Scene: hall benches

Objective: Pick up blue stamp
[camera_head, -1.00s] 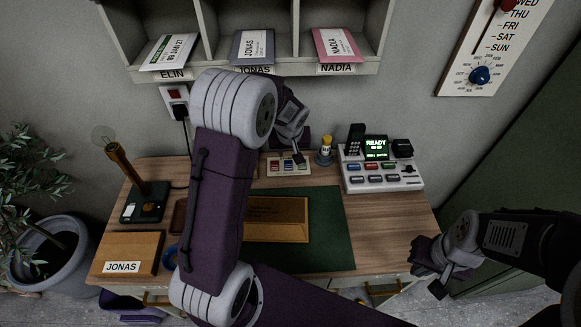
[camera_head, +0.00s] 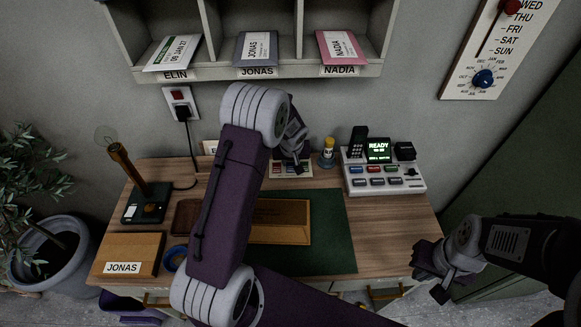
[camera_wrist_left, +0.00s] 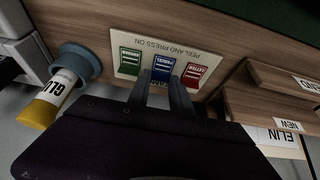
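The blue stamp (camera_wrist_left: 163,67) sits in the middle of a pale card (camera_wrist_left: 201,62) marked "PEEL AND PRESS ON", between a green stamp (camera_wrist_left: 130,61) and a red stamp (camera_wrist_left: 193,75). My left gripper (camera_wrist_left: 161,80) is open, its two fingers at the near end of the blue stamp with a gap between them. I cannot tell whether they touch it. In the head view my left gripper (camera_head: 298,161) hangs over the card (camera_head: 293,171) and hides part of it. My right gripper (camera_head: 432,284) looks open and empty off the desk's right front.
A glue bottle (camera_head: 328,153) stands close right of the card, and a console (camera_head: 384,178) further right. A wooden tray (camera_head: 290,236) lies on the green mat (camera_head: 338,262). A lamp (camera_head: 144,200) and a JONAS box (camera_head: 130,250) are at the left. Pigeonholes (camera_head: 262,71) hang above.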

